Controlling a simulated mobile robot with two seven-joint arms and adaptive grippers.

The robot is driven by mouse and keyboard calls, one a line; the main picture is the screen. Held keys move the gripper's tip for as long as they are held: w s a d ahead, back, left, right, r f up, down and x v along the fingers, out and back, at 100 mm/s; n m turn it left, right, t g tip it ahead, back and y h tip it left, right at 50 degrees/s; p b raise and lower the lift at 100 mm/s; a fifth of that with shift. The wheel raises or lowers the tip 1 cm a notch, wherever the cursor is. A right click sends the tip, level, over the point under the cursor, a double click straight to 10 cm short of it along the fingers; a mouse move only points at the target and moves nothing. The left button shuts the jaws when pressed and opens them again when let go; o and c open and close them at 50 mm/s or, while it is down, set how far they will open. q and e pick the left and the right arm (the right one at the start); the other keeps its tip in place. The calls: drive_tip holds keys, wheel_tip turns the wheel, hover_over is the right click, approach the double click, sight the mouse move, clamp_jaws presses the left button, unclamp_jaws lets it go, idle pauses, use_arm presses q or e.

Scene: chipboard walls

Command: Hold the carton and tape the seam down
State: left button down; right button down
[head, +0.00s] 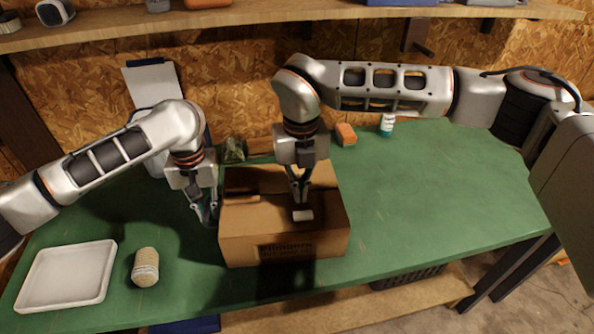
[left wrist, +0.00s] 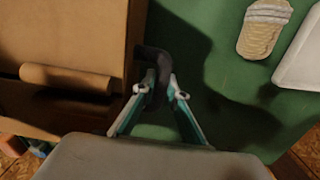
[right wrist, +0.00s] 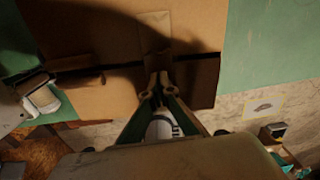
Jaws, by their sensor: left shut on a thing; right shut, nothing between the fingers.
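The brown cardboard carton (head: 240,248) stands on the green table, its top partly in shadow. In the right wrist view a dark line crosses the carton top (right wrist: 105,95), with a lighter tape-like patch (right wrist: 155,32) across it. My left gripper (head: 210,218) is at the carton's left side, shut on a dark curved piece (left wrist: 152,62) that looks like a handle. My right gripper (head: 302,197) points down at the carton top, shut and empty.
A white tray (head: 35,297) and a beige cylinder (head: 146,267) stand left of the carton. An orange block (head: 345,133) and a white-and-teal bottle (head: 387,125) stand behind it. The table's right part is clear. A shelf (head: 300,14) runs above the back.

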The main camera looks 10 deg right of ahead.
sight(296, 175)
drive_tip(key=shift+w+d, duration=0.1)
drive_tip(key=shift+w, duration=3.85)
drive_tip(key=shift+r, duration=0.1)
drive_tip(key=shift+r, duration=3.4)
drive_tip(key=s+r, duration=0.3)
drive_tip(key=s, duration=0.6)
drive_tip(key=shift+s+f, duration=0.15)
drive_tip(key=shift+f, duration=1.25)
drive_tip(key=shift+s+f, duration=0.15)
drive_tip(key=shift+f, duration=1.25)
drive_tip(key=shift+f, duration=0.2)
